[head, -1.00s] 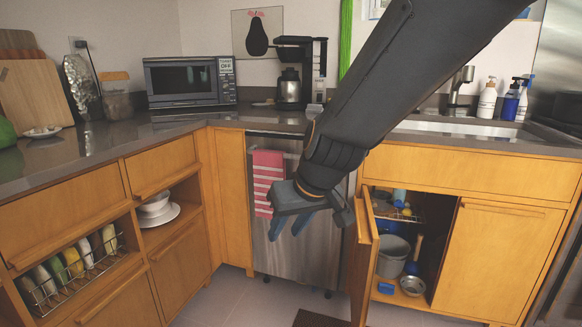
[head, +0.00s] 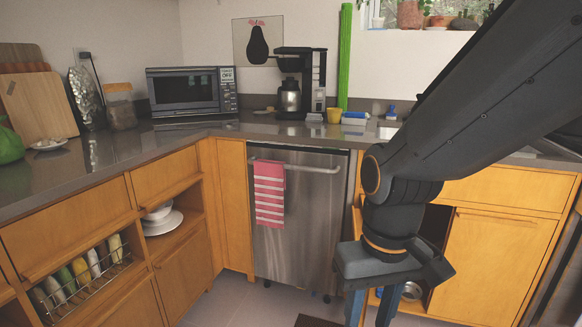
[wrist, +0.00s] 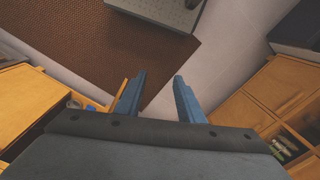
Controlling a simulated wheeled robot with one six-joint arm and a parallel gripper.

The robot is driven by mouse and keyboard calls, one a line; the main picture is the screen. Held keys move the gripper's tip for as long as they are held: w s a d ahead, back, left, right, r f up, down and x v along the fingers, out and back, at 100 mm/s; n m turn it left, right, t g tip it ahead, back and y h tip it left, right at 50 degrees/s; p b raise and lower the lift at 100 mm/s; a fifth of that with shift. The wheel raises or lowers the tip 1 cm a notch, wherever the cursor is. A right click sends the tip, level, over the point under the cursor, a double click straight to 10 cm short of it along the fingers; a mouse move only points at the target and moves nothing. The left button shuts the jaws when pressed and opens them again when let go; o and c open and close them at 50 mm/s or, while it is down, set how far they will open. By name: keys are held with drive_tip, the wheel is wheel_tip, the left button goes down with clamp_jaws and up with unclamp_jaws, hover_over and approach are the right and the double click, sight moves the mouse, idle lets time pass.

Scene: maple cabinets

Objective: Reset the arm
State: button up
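My gripper (head: 371,308) hangs from my dark grey arm at the right of the head view, in front of the open sink cabinet, its blue fingers pointing down. In the wrist view my gripper (wrist: 160,97) shows two blue fingers spread apart with nothing between them, above the floor. My arm and gripper hide much of the cabinet opening and the sink area behind them.
A steel dishwasher (head: 310,230) with a striped towel (head: 269,193) stands left of my gripper. The sink cabinet (head: 490,262) is behind it. A brown mat (wrist: 80,40) lies on the pale floor (wrist: 225,60). The counter (head: 205,128) runs behind and left.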

drive_tip(key=d+r+m+p, duration=0.2)
drive_tip(key=d+r+p, duration=0.5)
drive_tip(key=p, duration=0.5)
drive_tip(key=shift+s+r+p, duration=0.25)
drive_tip(key=shift+s+p, duration=0.05)
